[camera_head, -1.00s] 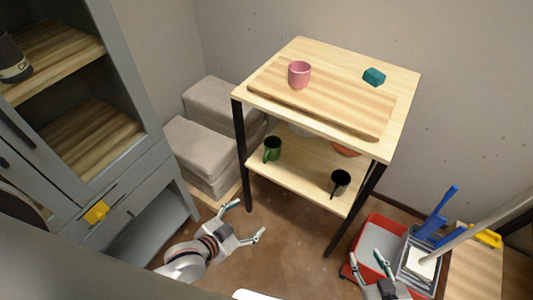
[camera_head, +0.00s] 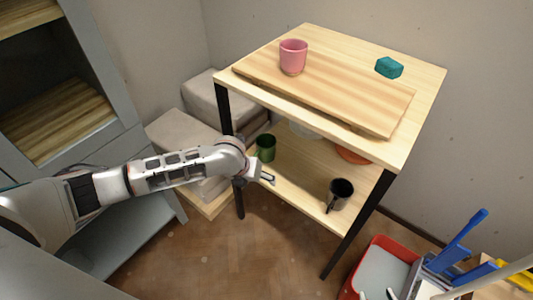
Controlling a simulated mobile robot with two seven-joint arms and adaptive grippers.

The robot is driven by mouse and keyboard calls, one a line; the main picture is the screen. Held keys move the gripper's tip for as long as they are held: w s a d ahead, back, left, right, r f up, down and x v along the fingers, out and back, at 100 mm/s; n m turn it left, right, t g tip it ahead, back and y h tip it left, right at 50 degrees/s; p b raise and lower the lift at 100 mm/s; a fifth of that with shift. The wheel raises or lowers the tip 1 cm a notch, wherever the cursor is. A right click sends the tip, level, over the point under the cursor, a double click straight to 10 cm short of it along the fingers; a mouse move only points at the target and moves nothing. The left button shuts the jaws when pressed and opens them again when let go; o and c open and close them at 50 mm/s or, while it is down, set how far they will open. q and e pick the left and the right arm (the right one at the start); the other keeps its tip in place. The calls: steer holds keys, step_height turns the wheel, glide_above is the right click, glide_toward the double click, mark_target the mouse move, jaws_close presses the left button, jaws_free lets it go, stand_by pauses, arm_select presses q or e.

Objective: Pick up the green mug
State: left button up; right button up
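The green mug (camera_head: 265,147) stands upright on the lower shelf (camera_head: 300,185) of the wooden rack, near its left end. My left arm reaches in from the left, and my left gripper (camera_head: 266,178) is at the front edge of that shelf, just in front of and below the mug in the picture. It appears apart from the mug. It is seen nearly edge-on, so its opening cannot be told.
A dark mug (camera_head: 340,193) stands further right on the lower shelf, with an orange bowl (camera_head: 353,155) behind. Above are a pink cup (camera_head: 293,56), a board (camera_head: 330,93) and a teal block (camera_head: 389,67). The rack's legs and top enclose the lower shelf. A red bucket (camera_head: 350,285) stands at right.

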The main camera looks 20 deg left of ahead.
mark_target(265, 153)
arm_select(q)
steer(key=shift+m+y, duration=0.4)
steer(key=shift+m, duration=0.4)
steer(key=w+b, duration=0.1)
steer(key=w, duration=0.1)
steer(key=w+a+b, duration=0.1)
steer(key=w, duration=0.2)
steer(key=w+a+f+b, duration=0.1)
steer(key=w, duration=0.2)
steer(key=shift+w+a, duration=0.15)
steer(key=shift+w, duration=0.05)
steer(key=shift+w+r, duration=0.2)
steer(key=shift+w, duration=0.7)
steer(key=w, duration=0.1)
steer(key=w+f+b, duration=0.1)
steer(key=w+b, duration=0.1)
steer(key=shift+w+d+f, duration=0.1)
steer(key=shift+d+f, duration=0.2)
steer(key=shift+b+x, duration=0.4)
steer(key=shift+x, duration=0.35)
steer(key=shift+w, duration=0.25)
steer(key=shift+r, duration=0.25)
steer(key=c, duration=1.4)
steer(key=shift+c, duration=0.2)
arm_select(e)
steer(key=shift+a+f, duration=0.85)
steer(key=shift+a, duration=0.1)
